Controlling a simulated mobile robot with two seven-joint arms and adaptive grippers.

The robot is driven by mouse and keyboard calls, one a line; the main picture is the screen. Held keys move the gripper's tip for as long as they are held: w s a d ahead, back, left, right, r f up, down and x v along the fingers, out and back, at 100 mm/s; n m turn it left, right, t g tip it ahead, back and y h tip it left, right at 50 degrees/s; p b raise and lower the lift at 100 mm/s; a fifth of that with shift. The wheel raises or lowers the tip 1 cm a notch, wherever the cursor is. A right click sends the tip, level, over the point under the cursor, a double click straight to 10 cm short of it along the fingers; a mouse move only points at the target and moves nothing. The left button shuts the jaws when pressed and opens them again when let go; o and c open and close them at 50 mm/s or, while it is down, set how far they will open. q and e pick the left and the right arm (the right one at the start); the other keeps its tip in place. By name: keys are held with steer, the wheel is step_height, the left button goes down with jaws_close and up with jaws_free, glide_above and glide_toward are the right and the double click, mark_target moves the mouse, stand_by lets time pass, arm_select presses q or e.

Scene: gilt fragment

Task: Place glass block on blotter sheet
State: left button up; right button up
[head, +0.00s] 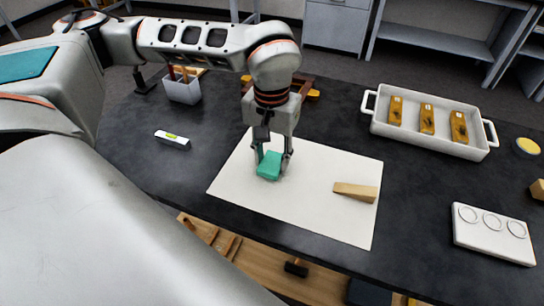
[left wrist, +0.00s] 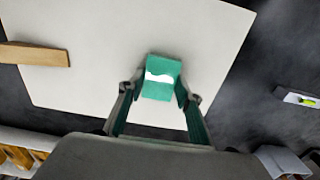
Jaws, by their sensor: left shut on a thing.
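The glass block (head: 269,165) is a small teal-green block at the left part of the white blotter sheet (head: 312,210). My left gripper (head: 271,160) points down over the sheet and is shut on the block. In the left wrist view the block (left wrist: 161,78) sits between the two fingertips (left wrist: 160,90), with a white glare across its face, and the sheet (left wrist: 110,60) spreads behind it. The block is at or very close to the sheet; I cannot tell whether it touches. My right gripper is not in view.
A wooden wedge (head: 356,191) lies on the right side of the sheet. A white tray (head: 425,145) with several amber pieces stands at the back right. A white plate with rings (head: 494,233) is at the right. A small level (head: 172,140) and a grey bin (head: 183,91) are left.

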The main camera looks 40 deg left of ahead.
mark_target(272, 162)
arm_select(q)
steer(key=shift+f, duration=0.1)
steer(key=o, duration=1.2)
step_height(272, 162, up, 12)
steer(key=p, duration=0.1)
steer(key=shift+p, duration=0.3)
